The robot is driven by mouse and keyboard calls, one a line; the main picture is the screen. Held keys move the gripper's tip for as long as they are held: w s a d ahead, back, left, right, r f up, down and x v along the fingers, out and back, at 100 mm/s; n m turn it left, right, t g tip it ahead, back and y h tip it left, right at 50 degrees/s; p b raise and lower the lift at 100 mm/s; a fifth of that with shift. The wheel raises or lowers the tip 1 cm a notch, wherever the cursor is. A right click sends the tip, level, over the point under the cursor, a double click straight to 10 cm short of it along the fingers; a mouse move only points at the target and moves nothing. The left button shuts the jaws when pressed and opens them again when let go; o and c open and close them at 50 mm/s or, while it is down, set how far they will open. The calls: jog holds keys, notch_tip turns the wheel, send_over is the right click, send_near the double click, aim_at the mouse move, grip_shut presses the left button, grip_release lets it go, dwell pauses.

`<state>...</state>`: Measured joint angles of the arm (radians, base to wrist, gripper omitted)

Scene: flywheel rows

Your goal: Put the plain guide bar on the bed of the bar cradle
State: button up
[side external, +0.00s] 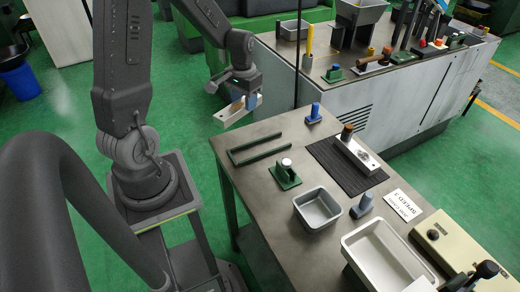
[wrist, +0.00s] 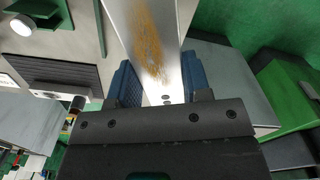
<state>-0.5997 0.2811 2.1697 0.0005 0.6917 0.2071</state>
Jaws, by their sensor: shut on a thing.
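My gripper (side external: 246,103) is shut on a pale metal bar (side external: 230,112), which I take for the guide bar. It holds the bar in the air past the table's back left edge. In the wrist view the bar (wrist: 148,45) lies between the blue fingers, with a brownish streak along its face and small dark marks near the jaws. A green frame of two parallel rails (side external: 262,155), apparently the bar cradle, lies empty on the table's left part. The gripper is beyond its far left end, apart from it.
A green block with a white knob (side external: 286,172) stands beside the rails. Another bar (side external: 357,155) lies on a dark ribbed mat (side external: 322,150). A grey bin (side external: 316,210), a larger tray (side external: 350,244) and a control box (side external: 443,240) fill the front. A second bench (side external: 400,105) stands behind.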

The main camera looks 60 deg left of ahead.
jog(key=s+a+m, duration=0.1)
jog(key=s+m, duration=0.3)
send_over(266, 147)
jog(key=shift+m, duration=0.3)
notch_tip(266, 147, down, 7)
jog(key=shift+f, duration=0.1)
jog(key=shift+w+d+f, duration=0.1)
jog(key=shift+f, duration=1.9)
